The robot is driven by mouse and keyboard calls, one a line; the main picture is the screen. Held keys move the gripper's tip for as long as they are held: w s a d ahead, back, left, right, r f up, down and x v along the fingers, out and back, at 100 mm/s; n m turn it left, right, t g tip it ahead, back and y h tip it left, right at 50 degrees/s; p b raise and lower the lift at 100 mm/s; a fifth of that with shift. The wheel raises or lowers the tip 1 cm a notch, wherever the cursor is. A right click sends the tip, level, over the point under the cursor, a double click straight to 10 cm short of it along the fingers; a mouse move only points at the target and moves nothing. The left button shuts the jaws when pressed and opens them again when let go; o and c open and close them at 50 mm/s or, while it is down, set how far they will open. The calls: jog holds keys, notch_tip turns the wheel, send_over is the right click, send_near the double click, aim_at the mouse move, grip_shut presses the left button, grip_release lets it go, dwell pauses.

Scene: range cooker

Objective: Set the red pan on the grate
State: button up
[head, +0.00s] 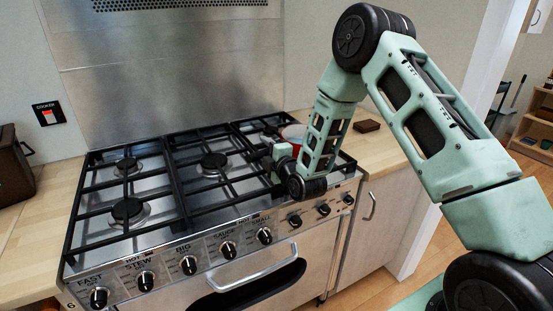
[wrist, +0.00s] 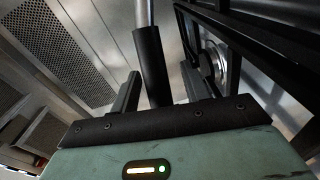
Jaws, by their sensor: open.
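The red pan (head: 294,129) stands at the right end of the cooker, partly hidden behind my arm in the head view. I cannot tell whether it rests on the grate or on the worktop beside it. My gripper (head: 268,152) is low over the right part of the black grate (head: 176,170). In the wrist view my gripper (wrist: 161,78) is open, with a black handle (wrist: 150,65) on a metal shaft between its fingers. The handle seems to be the pan's; contact with the fingers is not clear. The grate also shows in the wrist view (wrist: 255,45).
Burners (head: 127,210) sit under the grate, whose left and middle parts are clear. Knobs (head: 189,265) line the cooker front. A brown block (head: 367,126) lies on the right worktop. A dark brown container (head: 12,168) stands on the left worktop. A steel splashback (head: 175,85) rises behind.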

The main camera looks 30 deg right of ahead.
jog(key=s+d+p, duration=0.1)
jog(key=s+p, duration=0.3)
jog(key=s, duration=1.2)
jog(key=shift+s+d+r+p, duration=0.3)
jog(key=shift+s+r, duration=0.1)
jog(key=shift+r, duration=0.05)
